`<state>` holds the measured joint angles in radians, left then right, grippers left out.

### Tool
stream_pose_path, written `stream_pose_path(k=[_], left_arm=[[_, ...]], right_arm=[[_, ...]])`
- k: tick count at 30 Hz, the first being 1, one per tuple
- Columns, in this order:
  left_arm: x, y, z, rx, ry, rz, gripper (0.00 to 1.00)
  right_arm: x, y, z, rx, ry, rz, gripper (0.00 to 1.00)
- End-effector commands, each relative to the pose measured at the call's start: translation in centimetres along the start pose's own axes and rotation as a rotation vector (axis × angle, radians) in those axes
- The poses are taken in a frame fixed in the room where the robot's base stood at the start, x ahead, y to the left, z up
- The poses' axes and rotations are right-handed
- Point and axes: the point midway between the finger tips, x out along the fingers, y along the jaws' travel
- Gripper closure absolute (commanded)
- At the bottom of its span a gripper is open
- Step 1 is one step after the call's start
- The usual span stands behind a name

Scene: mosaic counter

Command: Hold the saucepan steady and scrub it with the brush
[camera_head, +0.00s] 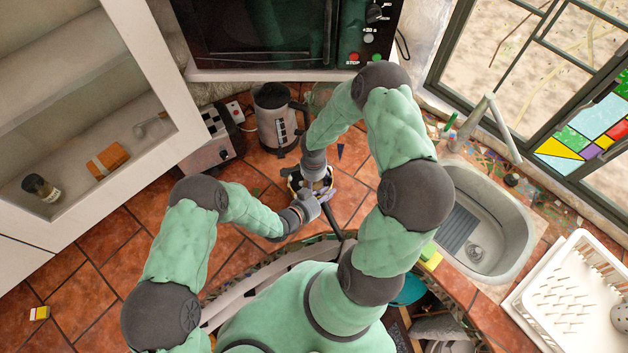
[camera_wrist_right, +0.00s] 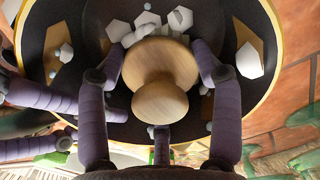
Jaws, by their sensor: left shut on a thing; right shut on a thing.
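The saucepan (camera_head: 293,182) sits on the tiled counter below my arms, its dark handle (camera_head: 333,222) pointing down and right. In the right wrist view its dark inside (camera_wrist_right: 95,25) has a yellow rim and holds white angular bits and tan patches. The brush (camera_wrist_right: 160,103) has a pale wooden knob. My left gripper (camera_head: 310,205) is shut beside the pan at the handle end. Its exact hold is hard to see, but its purple fingers show at the left of the right wrist view.
A kettle (camera_head: 275,118) and a toaster (camera_head: 212,145) stand behind and left of the pan. A sink (camera_head: 500,215) and a white dish rack (camera_head: 575,290) lie to the right. The counter's left side is mostly clear.

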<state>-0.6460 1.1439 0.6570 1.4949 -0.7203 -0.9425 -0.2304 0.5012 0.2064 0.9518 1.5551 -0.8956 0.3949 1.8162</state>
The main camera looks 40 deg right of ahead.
Motion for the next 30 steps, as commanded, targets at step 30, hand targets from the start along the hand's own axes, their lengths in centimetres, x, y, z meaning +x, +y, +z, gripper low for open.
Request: stream_pose_path(k=[30], left_arm=[[0.1,-0.2,-0.4,0.007,0.007,-0.001,1.0]], right_arm=[[0.0,0.2,2.6,0.002,-0.005,0.004,0.68]])
